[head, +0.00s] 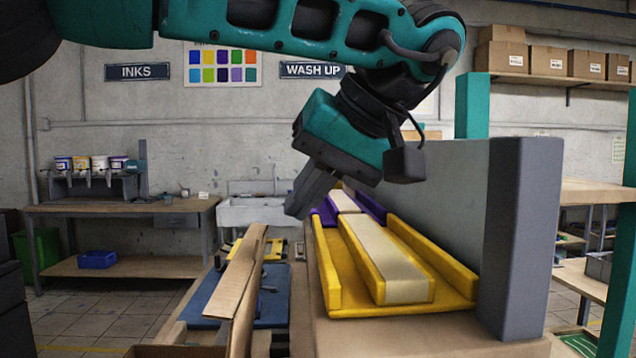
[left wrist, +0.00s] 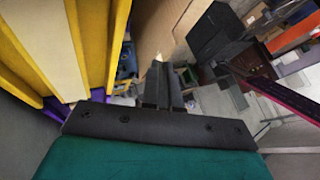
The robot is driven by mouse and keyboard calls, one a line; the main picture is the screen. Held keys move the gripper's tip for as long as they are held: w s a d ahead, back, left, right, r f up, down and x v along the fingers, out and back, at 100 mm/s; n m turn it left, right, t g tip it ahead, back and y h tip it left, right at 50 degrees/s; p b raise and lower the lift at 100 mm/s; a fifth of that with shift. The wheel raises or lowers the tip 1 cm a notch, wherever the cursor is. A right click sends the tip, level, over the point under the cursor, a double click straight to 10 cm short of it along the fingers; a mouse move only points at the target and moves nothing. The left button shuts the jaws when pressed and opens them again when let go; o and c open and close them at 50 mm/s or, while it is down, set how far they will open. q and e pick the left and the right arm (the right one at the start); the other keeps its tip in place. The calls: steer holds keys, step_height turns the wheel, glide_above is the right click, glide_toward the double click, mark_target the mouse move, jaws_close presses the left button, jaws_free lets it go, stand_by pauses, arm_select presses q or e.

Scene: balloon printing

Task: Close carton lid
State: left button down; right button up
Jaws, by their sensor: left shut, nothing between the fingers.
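My left gripper (head: 297,208) hangs from the arm that crosses the top of the head view. Its fingers are shut and empty, pointing down and left. In the left wrist view the shut fingers (left wrist: 161,82) show at the middle. A brown cardboard flap (head: 246,285) of the carton stands tilted upright, below and left of the fingers in the head view. Brown board, seemingly this flap, also shows beyond the fingers in the left wrist view (left wrist: 152,30). The carton's body is mostly cut off at the bottom edge. My right gripper is not in view.
A yellow tray (head: 331,280) with a cream strip (head: 385,262) lies right of the flap, beside a grey upright panel (head: 520,240). A purple tray (head: 370,207) lies behind it. A blue mat (head: 275,300) lies beyond the flap. An inks bench (head: 110,206) stands far left.

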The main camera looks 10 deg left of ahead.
arm_select(q)
steer(key=x, duration=0.5)
steer(key=shift+w+f, duration=0.1)
steer(key=shift+f, duration=0.05)
steer(key=shift+a+b, duration=0.1)
steer(key=shift+b, duration=0.2)
